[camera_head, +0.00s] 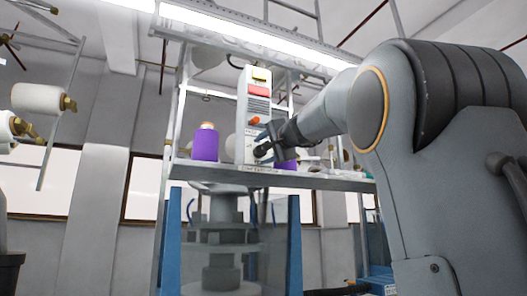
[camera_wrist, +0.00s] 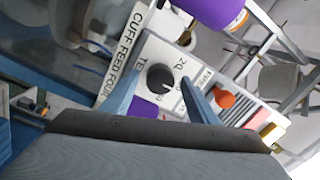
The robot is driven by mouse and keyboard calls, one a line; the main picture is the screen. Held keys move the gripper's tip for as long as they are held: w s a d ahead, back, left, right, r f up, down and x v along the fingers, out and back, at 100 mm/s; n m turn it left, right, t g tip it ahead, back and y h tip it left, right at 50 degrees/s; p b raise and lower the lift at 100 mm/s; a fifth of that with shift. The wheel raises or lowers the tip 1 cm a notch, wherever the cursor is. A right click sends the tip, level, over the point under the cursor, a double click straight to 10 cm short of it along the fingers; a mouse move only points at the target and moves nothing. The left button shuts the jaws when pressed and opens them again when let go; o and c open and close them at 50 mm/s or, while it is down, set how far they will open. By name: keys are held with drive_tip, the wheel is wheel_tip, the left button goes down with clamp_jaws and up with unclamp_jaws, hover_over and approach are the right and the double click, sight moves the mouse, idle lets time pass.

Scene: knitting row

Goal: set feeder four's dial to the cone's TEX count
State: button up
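Feeder four's white panel (camera_wrist: 205,75) carries a strip reading "CUFF FEED FOUR" (camera_wrist: 124,50). Its round black dial (camera_wrist: 160,77) has a small light mark near its lower right edge. A "20" is printed beside it, and other print is partly hidden. My gripper (camera_wrist: 161,80) is open, its two blue-grey fingers on either side of the dial with gaps showing. In the head view my gripper (camera_head: 272,147) is at the lower front of the feeder box (camera_head: 257,100). Purple cones stand left (camera_head: 206,144) and right (camera_head: 286,165) of the box; no TEX count is readable on them.
An orange knob (camera_wrist: 225,98) and a red block (camera_wrist: 257,119) sit farther along the panel. The shelf (camera_head: 225,174) runs below the box. Metal frame bars (camera_wrist: 285,35) stand near the purple cone (camera_wrist: 218,10) in the wrist view.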

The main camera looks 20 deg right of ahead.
drive_tip(key=s+b, duration=0.2)
drive_tip(key=s, duration=0.5)
drive_tip(key=shift+s+f+b, duration=0.25)
drive_tip(key=shift+s+b, duration=0.05)
drive_tip(key=shift+s, duration=0.1)
drive_tip(key=shift+d, duration=0.15)
drive_tip(key=a+f+n+g+p, duration=0.1)
drive_tip(key=a+f+n+g, duration=0.15)
drive_tip(key=f, duration=1.25)
drive_tip(key=a+f+n+g+y+p, duration=0.1)
drive_tip(key=a+f+g, duration=0.3)
drive_tip(key=f, duration=1.1)
drive_tip(key=a+f+n+g, duration=0.2)
drive_tip(key=a+f+g, duration=0.2)
drive_tip(key=f, duration=1.1)
drive_tip(key=s+a+f+n+g+p, duration=0.1)
drive_tip(key=s+f+n+g, duration=0.3)
drive_tip(key=s+f, duration=0.9)
drive_tip(key=s+a+f+n+g+h+p, duration=0.1)
drive_tip(key=s+a+f+n+g, duration=0.3)
drive_tip(key=s+f, duration=1)
drive_tip(key=shift+s+a+f+h, duration=0.3)
drive_tip(key=shift+s, duration=0.95)
